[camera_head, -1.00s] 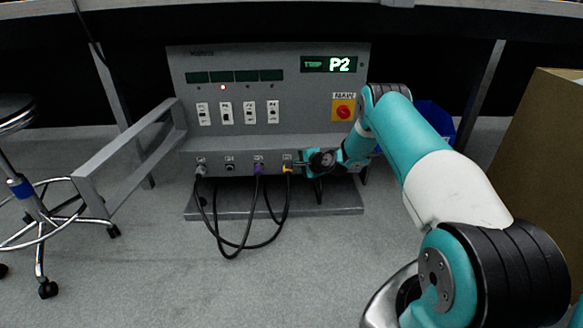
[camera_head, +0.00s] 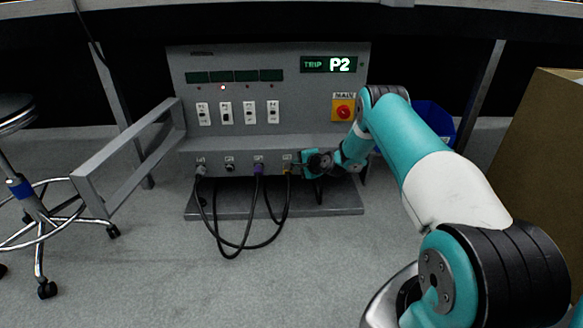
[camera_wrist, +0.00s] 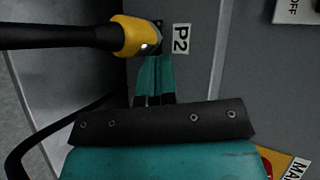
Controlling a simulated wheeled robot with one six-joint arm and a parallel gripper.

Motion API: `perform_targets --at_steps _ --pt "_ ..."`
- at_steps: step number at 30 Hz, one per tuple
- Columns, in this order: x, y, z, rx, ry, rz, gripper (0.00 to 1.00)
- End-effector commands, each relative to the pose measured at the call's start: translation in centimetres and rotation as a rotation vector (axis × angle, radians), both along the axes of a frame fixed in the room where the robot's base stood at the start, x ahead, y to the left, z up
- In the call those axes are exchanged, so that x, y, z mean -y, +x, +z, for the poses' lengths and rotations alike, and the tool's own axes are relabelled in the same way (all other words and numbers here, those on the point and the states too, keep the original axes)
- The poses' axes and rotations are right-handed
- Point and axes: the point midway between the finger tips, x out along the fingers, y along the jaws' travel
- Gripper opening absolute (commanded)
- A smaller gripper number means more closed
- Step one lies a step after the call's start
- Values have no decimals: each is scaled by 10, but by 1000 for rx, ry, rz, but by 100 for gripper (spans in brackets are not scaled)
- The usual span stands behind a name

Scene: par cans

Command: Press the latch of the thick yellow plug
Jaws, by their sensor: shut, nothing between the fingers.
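The thick yellow plug (camera_wrist: 136,38) shows large in the wrist view, on the end of a black cable (camera_wrist: 55,36). It sits at a socket beside the P2 label (camera_wrist: 180,40). I cannot tell whether the fingertips touch the plug. The latch cannot be made out clearly. In the head view my gripper (camera_head: 298,167) is just right of the plug, partly hidden by my wrist.
The grey panel (camera_head: 300,110) has several switches, a red main knob (camera_head: 343,110) and a display (camera_head: 329,64) reading "TRIP P2". A purple plug (camera_head: 258,169) and a grey plug (camera_head: 200,170) sit left along the row. A grey rail (camera_head: 130,155) juts out at left.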

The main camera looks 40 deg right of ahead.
Motion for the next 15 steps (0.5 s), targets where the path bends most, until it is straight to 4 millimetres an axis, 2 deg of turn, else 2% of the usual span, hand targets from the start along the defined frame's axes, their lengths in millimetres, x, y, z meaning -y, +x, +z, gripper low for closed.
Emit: perform_targets --at_steps 9,15 --pt "8 -6 11 -1 1 0 0" --pt "9 -6 10 -1 1 0 0"
